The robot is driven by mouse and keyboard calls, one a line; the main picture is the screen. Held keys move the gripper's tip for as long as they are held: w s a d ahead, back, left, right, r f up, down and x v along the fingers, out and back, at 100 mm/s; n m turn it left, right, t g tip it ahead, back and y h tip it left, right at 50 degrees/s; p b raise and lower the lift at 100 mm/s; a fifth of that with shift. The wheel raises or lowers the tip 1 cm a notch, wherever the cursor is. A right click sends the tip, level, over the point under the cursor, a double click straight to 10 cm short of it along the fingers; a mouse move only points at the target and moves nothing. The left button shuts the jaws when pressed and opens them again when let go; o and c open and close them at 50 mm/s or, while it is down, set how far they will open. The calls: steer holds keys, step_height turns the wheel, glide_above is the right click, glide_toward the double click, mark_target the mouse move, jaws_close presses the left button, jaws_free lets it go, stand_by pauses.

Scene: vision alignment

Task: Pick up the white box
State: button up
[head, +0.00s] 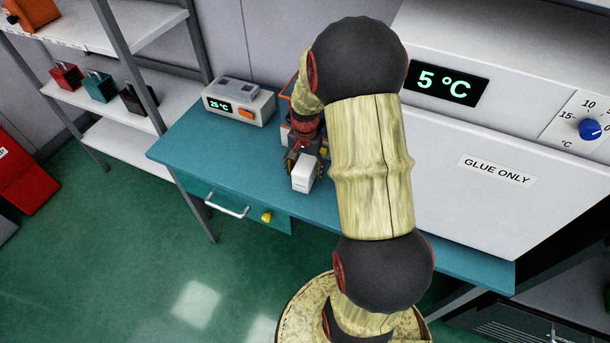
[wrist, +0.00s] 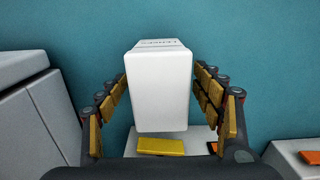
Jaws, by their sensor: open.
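The white box (head: 303,177) stands on the teal table, near its front edge in the head view. My gripper (head: 304,158) is at the box, and part of the box is hidden behind it. In the wrist view the white box (wrist: 160,92) fills the space between the two fingers of my gripper (wrist: 160,78). Faint print shows on its far face. The fingers are open, one on each side of the box, with narrow gaps. I cannot tell whether either finger touches it.
A device (head: 238,103) reading 25 °C stands left on the teal table (head: 190,145). A large white unit (head: 480,180) marked GLUE ONLY, reading 5 °C, stands at right. A drawer handle (head: 227,206) juts out in front. Shelves (head: 115,97) with small coloured items are at left.

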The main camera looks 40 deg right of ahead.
steer(key=shift+f, duration=0.85)
steer(key=shift+c, duration=0.5)
steer(key=c, duration=1.1)
steer(key=shift+c, duration=0.8)
